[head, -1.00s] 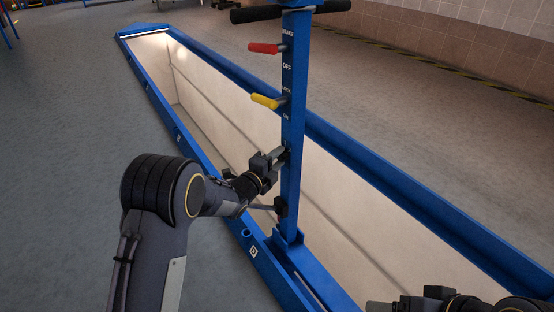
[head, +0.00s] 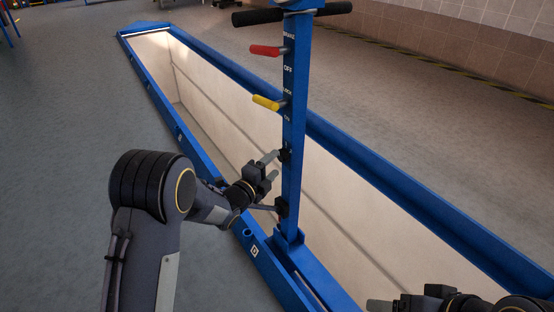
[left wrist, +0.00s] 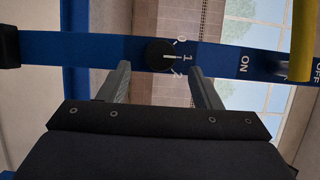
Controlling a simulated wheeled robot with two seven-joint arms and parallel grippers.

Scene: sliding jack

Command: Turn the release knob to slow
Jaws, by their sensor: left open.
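The release knob (left wrist: 160,55) is round and black with a white pointer line, on the blue post (left wrist: 110,49). The marks 0, 1 and 2 stand beside it, and the line points towards 1. In the head view the knob (head: 284,155) is a small dark lump on the post's side. My left gripper (head: 273,166) is open and empty, just left of the post, its fingers apart and pointing at the knob. In the left wrist view the fingers (left wrist: 160,70) lie either side of the knob, seemingly short of it. My right gripper (head: 372,304) shows only partly at the bottom edge.
A red lever (head: 265,50) and a yellow lever (head: 266,102) stick out above the knob, under a black handlebar (head: 258,16). A dark fitting (head: 280,206) sits lower down. The post stands over a long pit with a blue rim (head: 400,182).

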